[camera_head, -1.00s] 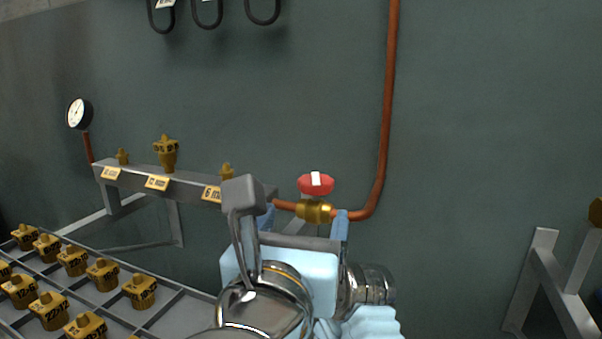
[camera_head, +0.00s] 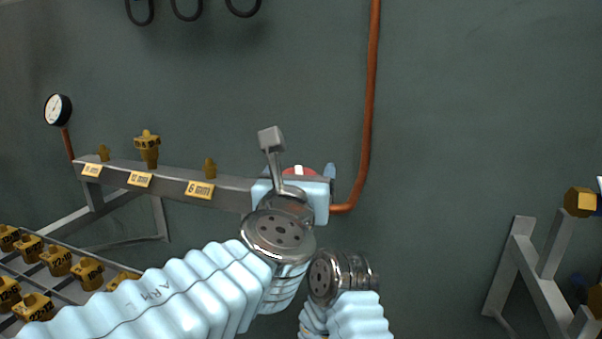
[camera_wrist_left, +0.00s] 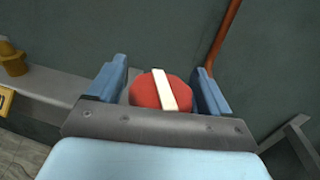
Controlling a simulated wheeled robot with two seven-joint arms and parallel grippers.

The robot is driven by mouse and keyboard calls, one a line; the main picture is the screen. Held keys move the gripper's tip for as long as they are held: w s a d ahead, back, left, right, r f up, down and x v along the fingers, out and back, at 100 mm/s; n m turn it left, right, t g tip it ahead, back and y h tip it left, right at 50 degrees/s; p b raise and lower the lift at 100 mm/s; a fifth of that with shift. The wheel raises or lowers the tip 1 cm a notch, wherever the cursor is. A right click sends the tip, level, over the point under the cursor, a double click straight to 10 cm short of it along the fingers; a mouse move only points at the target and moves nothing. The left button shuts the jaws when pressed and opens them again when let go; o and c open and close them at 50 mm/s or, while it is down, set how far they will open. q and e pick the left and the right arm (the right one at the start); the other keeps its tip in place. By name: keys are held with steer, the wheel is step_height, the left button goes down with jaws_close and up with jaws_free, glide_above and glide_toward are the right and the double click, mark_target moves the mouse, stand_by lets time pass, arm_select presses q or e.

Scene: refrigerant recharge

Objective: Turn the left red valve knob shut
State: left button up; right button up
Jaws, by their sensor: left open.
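The red valve knob (camera_head: 311,172) shows only as a small top part in the head view, behind my left gripper (camera_head: 300,172). In the left wrist view the round red knob (camera_wrist_left: 146,91) with a white bar across it lies between the two blue fingers of the left gripper (camera_wrist_left: 163,76). A gap shows beside each finger, and the gripper is open around the knob. The white bar runs nearly upright, leaning slightly left at its top. The brass valve body under the knob is hidden. My right gripper is not clearly in view.
A copper pipe (camera_head: 367,120) rises just right of the valve. A grey rail (camera_head: 122,173) with brass fittings and labels stands left, with a gauge (camera_head: 58,109) above. A tray of brass fittings (camera_head: 57,258) is lower left. A grey metal stand (camera_head: 535,265) is right.

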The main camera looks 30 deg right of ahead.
arm_select(q)
steer(key=c, duration=1)
steer(key=shift+o, duration=0.2)
steer(key=shift+f+b, duration=0.1)
steer(key=shift+b, duration=0.2)
steer(key=m+g+h+b, duration=0.2)
steer(key=g+h+b, duration=0.1)
steer(key=shift+s+d+f+m+b, duration=0.1)
steer(key=shift+f+m+b, duration=0.1)
steer(key=shift+m+b, duration=0.15)
steer(key=shift+s+d+r+m+g+h+b, duration=0.1)
steer(key=shift+s+r+m+g+h+b, duration=0.1)
steer(key=shift+m+g+h, duration=0.25)
steer(key=shift+s+d+r+m+g+h+b, duration=0.15)
steer(key=shift+m+g+h, duration=0.2)
steer(key=shift+g, duration=0.3)
steer(key=shift+w, duration=0.1)
steer(key=o, duration=1)
steer(key=shift+c, duration=0.2)
